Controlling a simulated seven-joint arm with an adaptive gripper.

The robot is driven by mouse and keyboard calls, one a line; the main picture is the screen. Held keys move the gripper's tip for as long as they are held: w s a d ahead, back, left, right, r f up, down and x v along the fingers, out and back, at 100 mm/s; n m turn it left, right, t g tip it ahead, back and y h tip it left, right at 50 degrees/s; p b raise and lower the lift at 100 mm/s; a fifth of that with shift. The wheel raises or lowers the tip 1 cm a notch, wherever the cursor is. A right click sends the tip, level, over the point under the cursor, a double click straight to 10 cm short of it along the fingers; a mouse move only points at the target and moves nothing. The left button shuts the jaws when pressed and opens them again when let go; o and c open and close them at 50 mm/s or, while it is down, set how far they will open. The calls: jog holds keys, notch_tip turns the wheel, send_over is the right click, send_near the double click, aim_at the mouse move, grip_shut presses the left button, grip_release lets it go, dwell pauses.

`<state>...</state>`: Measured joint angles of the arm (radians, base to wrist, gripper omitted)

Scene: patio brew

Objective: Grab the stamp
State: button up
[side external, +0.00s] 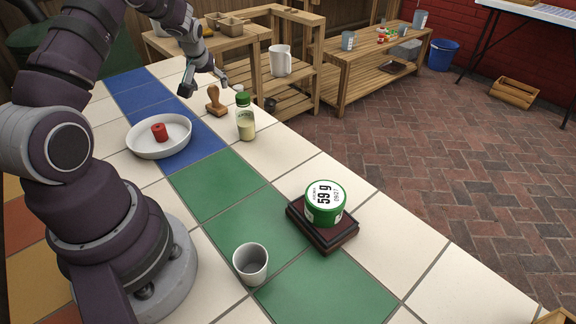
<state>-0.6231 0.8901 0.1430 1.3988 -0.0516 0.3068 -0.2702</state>
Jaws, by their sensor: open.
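The stamp (215,104), brown and wooden-looking with a knobbed handle and wider base, stands upright on the tiled table at the far end. My gripper (207,88) is open and empty, pointing down close to the stamp. Its fingers are just above and around the height of the stamp's handle in the picture. I cannot tell the exact gap between them, and no finger is seen closed on the stamp.
A white dish (133,147) with a red object (159,132) is nearer. A green tin (325,204) on a dark wooden block (337,241) and a grey cup (250,264) are in front. White tiles (290,165) are clear.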

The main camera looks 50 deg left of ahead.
aim_at(212, 89)
jog(key=x, duration=0.4)
jog(key=shift+w+d+f, duration=0.1)
jog(key=shift+w, duration=0.05)
grip_shut()
